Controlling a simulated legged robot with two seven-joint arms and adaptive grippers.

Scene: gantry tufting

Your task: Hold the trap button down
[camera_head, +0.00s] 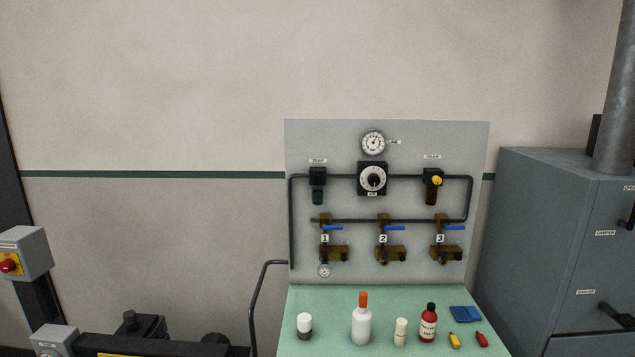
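A grey upright panel (390,265) carries dark pipework. At its upper left is a black fitting (317,176) with a dark green bowl (318,197) below it; the small label (318,160) above it appears to read TRAP. At the upper right is another black fitting (430,175) with a yellow knob (437,181); its label (432,156) is too small to read surely. I cannot make out a separate trap button. Neither of my grippers is in view, and nothing touches the panel.
Numbered valves with blue handles (395,228) line the panel below a dial (373,179) and gauge (373,142). Bottles, including a white one (361,327), stand on the green bench (325,300). A grey cabinet (545,235) is at right. A red-button box (30,250) is at left.

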